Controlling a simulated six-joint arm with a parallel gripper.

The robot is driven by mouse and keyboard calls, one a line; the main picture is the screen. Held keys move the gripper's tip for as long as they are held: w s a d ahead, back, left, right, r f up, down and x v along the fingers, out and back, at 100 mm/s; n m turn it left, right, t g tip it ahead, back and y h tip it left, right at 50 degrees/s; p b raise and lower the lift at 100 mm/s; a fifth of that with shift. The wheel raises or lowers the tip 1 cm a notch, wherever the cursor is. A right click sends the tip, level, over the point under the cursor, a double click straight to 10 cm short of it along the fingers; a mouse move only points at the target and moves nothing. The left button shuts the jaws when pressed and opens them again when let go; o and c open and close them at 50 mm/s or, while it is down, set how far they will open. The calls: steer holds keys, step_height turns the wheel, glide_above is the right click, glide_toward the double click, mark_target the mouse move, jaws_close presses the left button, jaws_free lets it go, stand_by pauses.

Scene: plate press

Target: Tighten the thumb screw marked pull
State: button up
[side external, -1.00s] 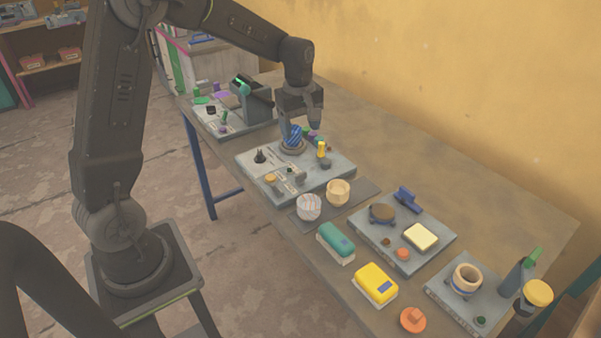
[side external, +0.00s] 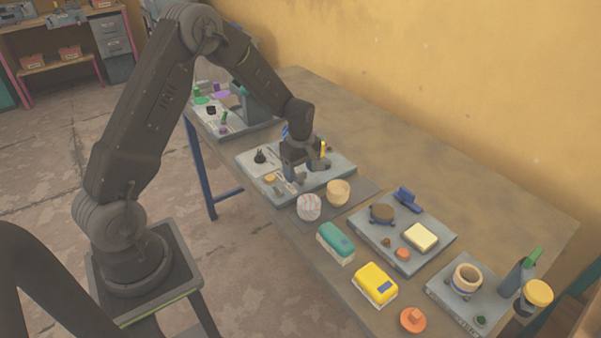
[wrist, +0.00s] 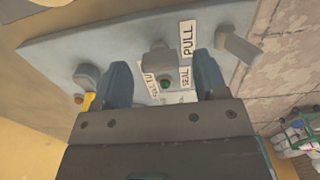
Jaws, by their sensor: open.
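My gripper (side external: 306,172) is open, pointing down low over the front right of the middle grey plate (side external: 340,160). In the wrist view its two fingers (wrist: 162,75) stand on either side of a small green knob (wrist: 165,84) on a grey block (wrist: 159,58). Nothing is clearly held. A label reading PULL (wrist: 188,38) lies beside that block, with another grey block (wrist: 238,44) on its other side. A label reading SEAL (wrist: 185,77) is nearer the gripper. I cannot tell which part is the marked thumb screw. The gripper hides much of the plate's right half in the side view.
A black knob (side external: 260,157) and an orange knob (side external: 270,178) stand left on the plate. A yellow handle (side external: 324,149) rises close behind the gripper. The table behind is clear.

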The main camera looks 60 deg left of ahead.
steer(key=shift+f, duration=0.55)
steer(key=c, duration=0.9)
